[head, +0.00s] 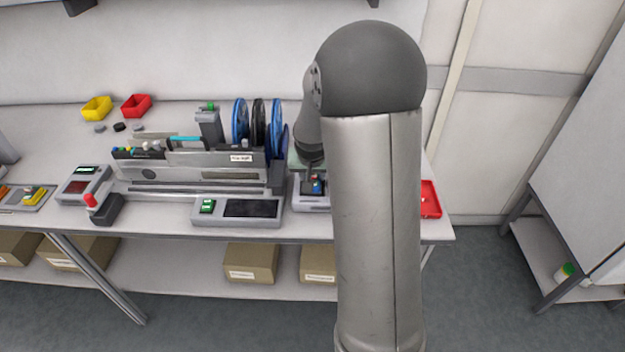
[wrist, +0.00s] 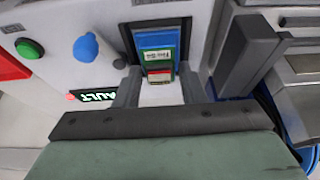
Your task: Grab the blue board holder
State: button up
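The blue board holder (wrist: 156,40) sits in a dark slot of a light grey machine, at the top middle of the wrist view. It carries a green board (wrist: 158,56) with a white label, and a small red and grey part is at its near end. My arm hides much of this area in the head view.
Dark blocks and metal parts stand close on the right. In the head view, a feeder trolley with reels (head: 258,122) stands left of my arm and a red tray (head: 430,199) right.

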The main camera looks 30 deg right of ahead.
jog(key=shift+w+f, duration=0.1)
jog(key=shift+f, duration=0.15)
jog(key=c, duration=0.6)
jog(key=shift+c, duration=0.2)
